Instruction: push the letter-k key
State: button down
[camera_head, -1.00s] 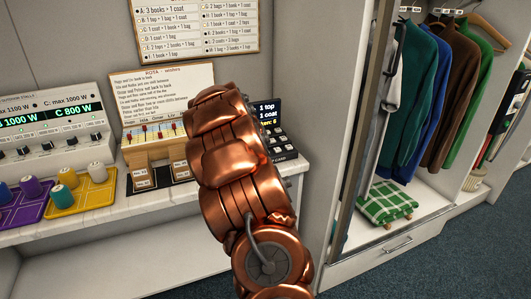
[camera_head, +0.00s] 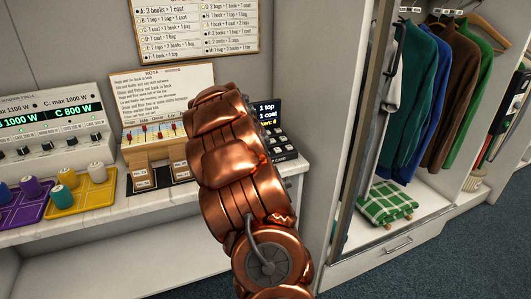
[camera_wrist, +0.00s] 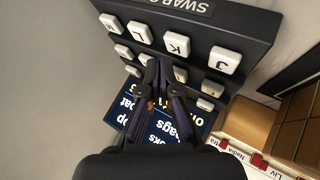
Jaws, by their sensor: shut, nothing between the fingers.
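The letter-k key (camera_wrist: 177,43) is a white square key with a dark K on a dark keypad (camera_wrist: 240,25), upside down in the wrist view. It sits between the J key (camera_wrist: 224,60) and the L key (camera_wrist: 140,32). My gripper (camera_wrist: 161,66) is shut and empty, its tips over the keypad just below and left of the K key in the picture. I cannot tell whether the tips touch anything. In the head view the keypad (camera_head: 281,143) shows partly beside my copper arm, which hides my gripper.
A blue screen (camera_wrist: 155,125) lies partly behind my fingers. In the head view a wooden rack (camera_head: 150,155) stands left of my arm, with purple (camera_head: 20,210) and yellow (camera_head: 82,200) trays farther left. A wardrobe (camera_head: 335,150) stands to the right.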

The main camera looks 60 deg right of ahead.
jog(key=shift+f, duration=0.2)
jog(key=shift+f+b, duration=0.25)
jog(key=shift+b, duration=0.3)
jog(key=shift+f+b, duration=0.5)
dwell(0.6)
jog(key=shift+r, duration=0.95)
jog(key=shift+r, duration=0.1)
jog(key=shift+r+p, duration=1.1)
jog(key=shift+r, duration=1.35)
